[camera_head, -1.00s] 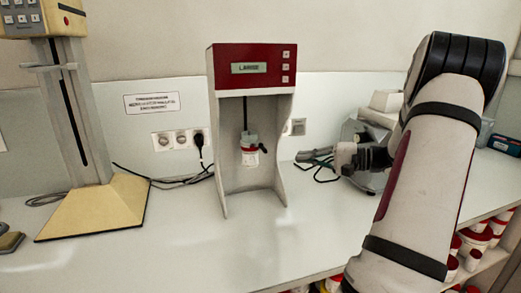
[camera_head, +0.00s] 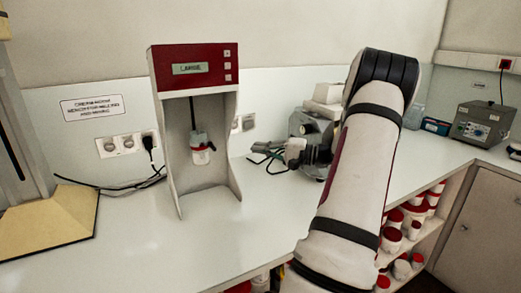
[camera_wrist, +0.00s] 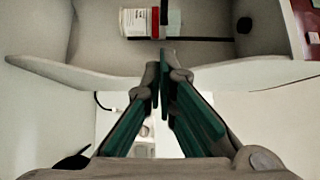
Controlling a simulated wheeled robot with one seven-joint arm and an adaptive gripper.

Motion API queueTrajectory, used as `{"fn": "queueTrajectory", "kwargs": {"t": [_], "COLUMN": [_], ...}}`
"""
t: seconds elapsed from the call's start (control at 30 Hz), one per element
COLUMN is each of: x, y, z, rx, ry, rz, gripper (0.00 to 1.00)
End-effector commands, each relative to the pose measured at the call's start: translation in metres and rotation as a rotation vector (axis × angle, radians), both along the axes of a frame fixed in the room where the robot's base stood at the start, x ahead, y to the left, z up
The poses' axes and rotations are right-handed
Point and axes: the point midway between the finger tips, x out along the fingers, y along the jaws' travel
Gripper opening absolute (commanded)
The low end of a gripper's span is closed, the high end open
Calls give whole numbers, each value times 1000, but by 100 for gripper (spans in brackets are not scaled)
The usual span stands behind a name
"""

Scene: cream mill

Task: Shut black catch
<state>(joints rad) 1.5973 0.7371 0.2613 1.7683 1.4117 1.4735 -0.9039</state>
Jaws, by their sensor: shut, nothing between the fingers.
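The mixing machine with a dark red head (camera_head: 193,67) stands upright on the bench. Inside its open bay, a jar with a red band (camera_head: 201,155) hangs below a grey holder on a dark shaft. The jar (camera_wrist: 134,22) lies sideways at the top of the wrist view, with its red band and dark parts beside it. A round black knob (camera_wrist: 244,25) shows on the machine there. I cannot tell which dark part is the black catch. My gripper (camera_head: 258,148) is just right of the machine, apart from the jar. Its fingertips (camera_wrist: 160,66) are together and empty.
A yellow-based stand (camera_head: 50,222) is at left. Cables lie by the wall sockets (camera_head: 126,144). A grey control box (camera_head: 481,122) is at far right. The bench front is clear.

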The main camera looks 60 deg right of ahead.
Motion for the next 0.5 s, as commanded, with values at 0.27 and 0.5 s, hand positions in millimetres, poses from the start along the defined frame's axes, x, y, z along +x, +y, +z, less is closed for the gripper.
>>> {"fn": "queueTrajectory", "kwargs": {"t": [0.27, 0.5], "x": [55, 78], "y": [15, 38], "z": [0, 1], "rx": [1, 2], "ry": [-1, 0], "rz": [5, 1], "gripper": [0, 0]}}
